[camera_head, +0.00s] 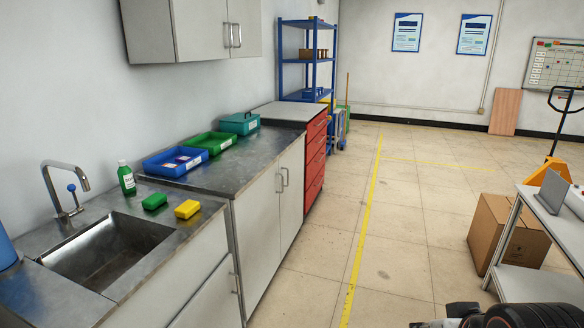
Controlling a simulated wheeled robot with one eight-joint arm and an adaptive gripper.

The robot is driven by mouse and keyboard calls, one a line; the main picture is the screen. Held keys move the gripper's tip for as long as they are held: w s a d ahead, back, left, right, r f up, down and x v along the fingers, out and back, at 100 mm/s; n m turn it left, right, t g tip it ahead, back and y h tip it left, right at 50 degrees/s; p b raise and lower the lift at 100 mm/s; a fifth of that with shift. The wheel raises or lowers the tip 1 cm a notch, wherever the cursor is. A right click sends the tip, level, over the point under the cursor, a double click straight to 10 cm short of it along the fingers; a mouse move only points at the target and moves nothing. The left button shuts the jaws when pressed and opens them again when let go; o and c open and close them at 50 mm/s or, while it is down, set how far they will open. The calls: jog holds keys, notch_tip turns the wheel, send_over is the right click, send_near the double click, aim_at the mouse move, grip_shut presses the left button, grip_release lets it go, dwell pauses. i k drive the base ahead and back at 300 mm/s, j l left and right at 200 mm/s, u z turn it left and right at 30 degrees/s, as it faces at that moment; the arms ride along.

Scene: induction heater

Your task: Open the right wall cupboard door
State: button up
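The grey wall cupboard (160,32) hangs on the left wall, above the counter, at the top left of the head view. Its top is cut off by the picture edge. Its right door (249,28) is shut. The right door's vertical metal bar handle (239,36) is close beside the left door's handle (230,36), where the two doors meet. The left door (200,32) is also shut. Dark parts of my arm show at the bottom right edge, far from the cupboard. I cannot make out my gripper's fingers there.
Below the cupboard, the counter (240,163) holds a blue tray (168,170), a green tray (203,146) and a teal box (240,126). A sink (105,250) is nearer. Open floor (395,235) lies between the counter and a workbench (540,288) at right.

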aim_at(245, 16)
jog(key=i+j, duration=0.1)
jog(key=i, duration=1)
jog(key=i+j+u, duration=0.1)
jog(key=i, duration=1)
